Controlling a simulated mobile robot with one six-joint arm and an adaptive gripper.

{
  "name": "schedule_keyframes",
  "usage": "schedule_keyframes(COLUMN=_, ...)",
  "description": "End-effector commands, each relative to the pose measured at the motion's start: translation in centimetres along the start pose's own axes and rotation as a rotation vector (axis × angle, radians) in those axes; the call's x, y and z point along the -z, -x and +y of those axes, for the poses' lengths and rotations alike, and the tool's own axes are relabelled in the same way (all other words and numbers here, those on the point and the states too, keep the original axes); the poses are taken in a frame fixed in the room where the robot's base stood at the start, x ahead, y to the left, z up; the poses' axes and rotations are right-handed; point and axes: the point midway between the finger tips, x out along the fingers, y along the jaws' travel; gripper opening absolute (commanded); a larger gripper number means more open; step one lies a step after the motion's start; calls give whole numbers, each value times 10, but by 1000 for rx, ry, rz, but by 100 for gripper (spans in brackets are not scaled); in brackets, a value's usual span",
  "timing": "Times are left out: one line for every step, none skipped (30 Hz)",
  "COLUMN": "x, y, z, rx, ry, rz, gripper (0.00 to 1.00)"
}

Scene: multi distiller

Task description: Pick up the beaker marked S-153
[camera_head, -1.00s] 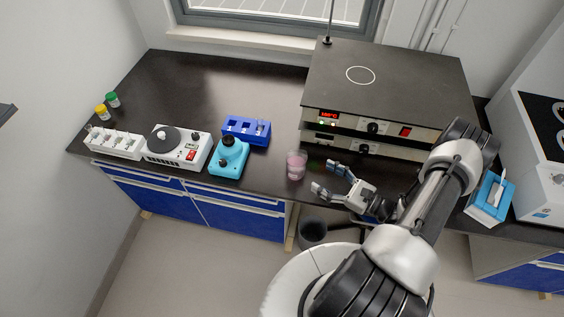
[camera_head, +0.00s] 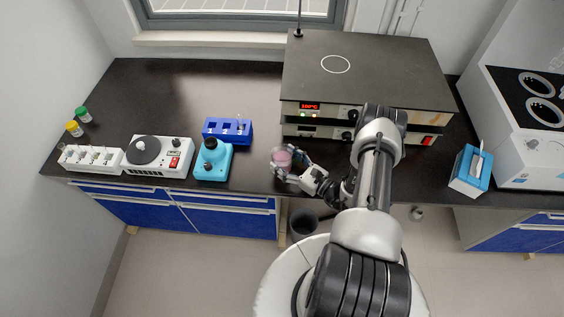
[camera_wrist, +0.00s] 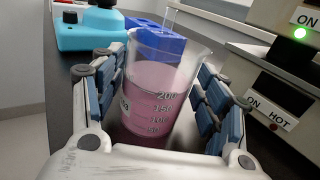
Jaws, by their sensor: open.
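A clear beaker with pink liquid (camera_head: 281,159) stands on the dark bench in front of the heating unit. In the wrist view the beaker (camera_wrist: 160,90) fills the middle, with white volume marks up to 200; part of a label shows at its left side, too small to read as S-153. My gripper (camera_head: 289,164) is open, with its two fingers on either side of the beaker. In the wrist view my gripper's blue-padded fingers (camera_wrist: 160,100) flank the glass, with a visible gap on the right; contact on the left I cannot tell.
A turquoise device (camera_head: 213,162) and a blue rack (camera_head: 228,130) stand left of the beaker. A stacked heating unit (camera_head: 365,75) is close behind and right. A white stirrer (camera_head: 160,155) is further left. A blue tissue box (camera_head: 470,170) stands at right.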

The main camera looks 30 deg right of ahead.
Motion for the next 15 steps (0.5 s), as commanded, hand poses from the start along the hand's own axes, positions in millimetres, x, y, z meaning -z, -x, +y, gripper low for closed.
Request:
schedule_keyframes(x=0, y=-3, z=0, rx=-1, ry=1, rz=0, gripper=68)
schedule_keyframes(x=0, y=-5, z=0, rx=-1, ry=1, rz=0, gripper=68)
schedule_keyframes(x=0, y=-8, z=1, rx=-2, ry=1, rz=0, gripper=68)
schedule_keyframes(x=0, y=-12, z=1, rx=-3, ry=2, rz=-1, gripper=68)
schedule_keyframes(x=0, y=-17, z=2, rx=-4, ry=2, rz=-1, gripper=68)
schedule_keyframes(x=-1, y=-24, z=3, rx=-5, ry=2, rz=-1, gripper=68)
schedule_keyframes(x=-1, y=-29, z=3, rx=-5, ry=2, rz=-1, gripper=68)
schedule_keyframes(x=-1, y=-33, z=3, rx=-4, ry=2, rz=-1, gripper=68)
schedule_keyframes(x=-1, y=-39, z=3, rx=-4, ry=3, rz=-1, gripper=68)
schedule_keyframes(x=-1, y=-43, z=3, rx=-3, ry=3, rz=-1, gripper=68)
schedule_keyframes(x=-1, y=-46, z=3, rx=-3, ry=3, rz=-1, gripper=68)
schedule_keyframes(x=-1, y=-50, z=3, rx=-3, ry=2, rz=-1, gripper=68)
schedule_keyframes(x=-1, y=-51, z=3, rx=-1, ry=1, rz=0, gripper=68)
schedule_keyframes(x=-1, y=-52, z=2, rx=-1, ry=1, rz=0, gripper=68)
schedule_keyframes(x=-1, y=-53, z=2, rx=0, ry=1, rz=0, gripper=68)
